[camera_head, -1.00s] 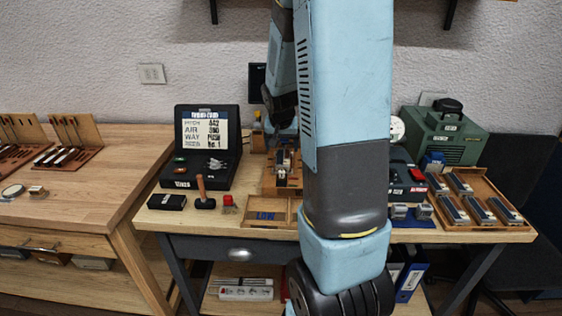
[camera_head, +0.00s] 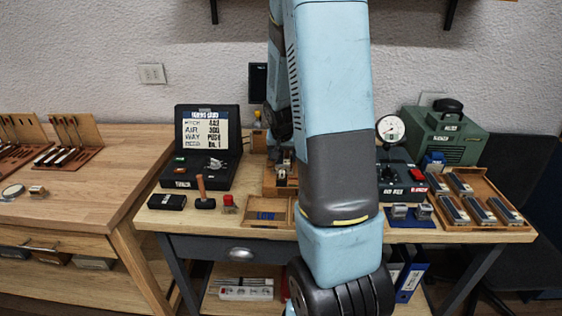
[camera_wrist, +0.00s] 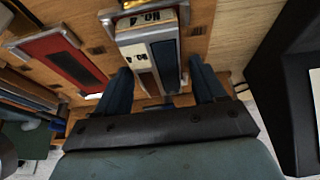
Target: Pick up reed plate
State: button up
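My gripper (camera_wrist: 162,82) shows in the wrist view with its two dark blue fingers apart. Between and just beyond them is a narrow metal-edged piece (camera_wrist: 155,55) with a pale strip and a dark strip side by side and a "No 4" label at its far end. It looks like a reed plate, but I cannot be sure. I see no clear contact with either finger. In the head view my gripper is at the wooden stand (camera_head: 270,184) in the middle of the table, and my arm partly hides the area.
In the wrist view a red panel with a dark slot (camera_wrist: 68,60) lies left of the piece. In the head view a black case (camera_head: 180,172), a small hammer (camera_head: 204,203), a gauge unit (camera_head: 390,130) and a wooden tray (camera_head: 522,224) of blocks crowd the table around the stand.

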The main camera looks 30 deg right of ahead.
jog(key=c, duration=0.9)
